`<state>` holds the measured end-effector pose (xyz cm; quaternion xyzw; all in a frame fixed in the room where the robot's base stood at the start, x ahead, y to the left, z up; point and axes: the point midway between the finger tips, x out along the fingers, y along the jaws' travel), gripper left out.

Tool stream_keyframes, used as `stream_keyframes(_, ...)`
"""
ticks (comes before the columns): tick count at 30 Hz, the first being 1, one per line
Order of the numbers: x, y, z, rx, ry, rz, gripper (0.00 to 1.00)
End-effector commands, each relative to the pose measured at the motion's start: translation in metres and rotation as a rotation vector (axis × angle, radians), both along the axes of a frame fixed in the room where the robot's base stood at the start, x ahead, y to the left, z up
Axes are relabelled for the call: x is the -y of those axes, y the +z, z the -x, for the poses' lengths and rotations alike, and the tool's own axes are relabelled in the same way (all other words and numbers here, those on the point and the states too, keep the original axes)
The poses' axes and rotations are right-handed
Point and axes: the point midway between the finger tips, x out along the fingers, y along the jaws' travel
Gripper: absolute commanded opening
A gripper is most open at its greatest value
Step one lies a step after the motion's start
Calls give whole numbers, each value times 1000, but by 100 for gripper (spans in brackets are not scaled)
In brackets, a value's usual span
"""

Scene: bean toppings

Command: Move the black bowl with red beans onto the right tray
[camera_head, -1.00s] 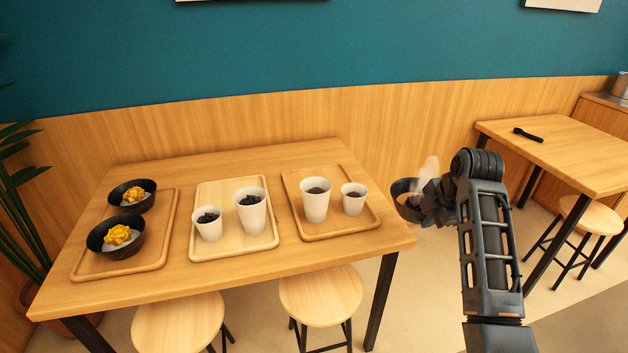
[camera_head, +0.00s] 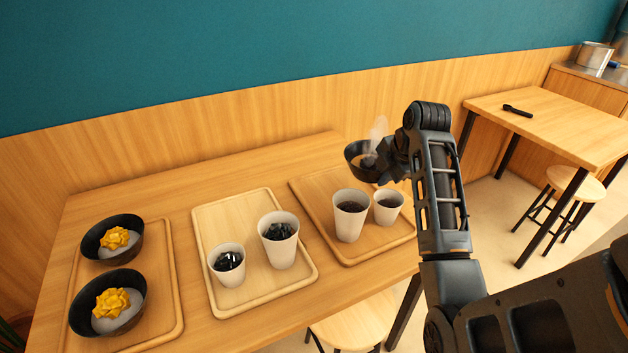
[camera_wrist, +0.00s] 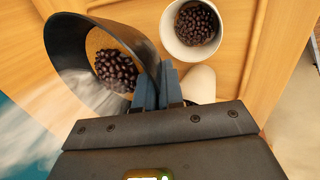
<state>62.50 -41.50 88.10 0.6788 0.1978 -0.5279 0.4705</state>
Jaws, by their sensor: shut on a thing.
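The black bowl (camera_head: 358,158) is held by my gripper (camera_head: 384,160) above the back part of the right tray (camera_head: 322,237). In the wrist view my gripper (camera_wrist: 158,88) is shut on the rim of the black bowl (camera_wrist: 75,42), and dark red beans (camera_wrist: 117,70) show inside it. The bowl looks tilted in that view. A pale, steam-like haze rises by it. On the right tray stand a taller white cup (camera_head: 349,215) and a shorter white cup (camera_head: 388,207), both with dark contents. Whether the bowl touches the tray is unclear; it appears apart from it.
The middle tray (camera_head: 207,215) holds two white cups with dark pieces. The left tray (camera_head: 172,300) holds two black bowls with yellow toppings. A second table (camera_head: 560,115) with a black object (camera_head: 517,111) stands at the right. The wooden table's back strip is clear.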

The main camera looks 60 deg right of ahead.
Motion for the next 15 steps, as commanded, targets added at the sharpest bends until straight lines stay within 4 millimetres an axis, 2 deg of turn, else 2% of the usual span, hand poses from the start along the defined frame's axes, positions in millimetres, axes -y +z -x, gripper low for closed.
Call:
stream_keyframes(5,3,-7,-13,-1,2,-1,0)
stream_keyframes(15,17,-48,-81,0,2,0,0)
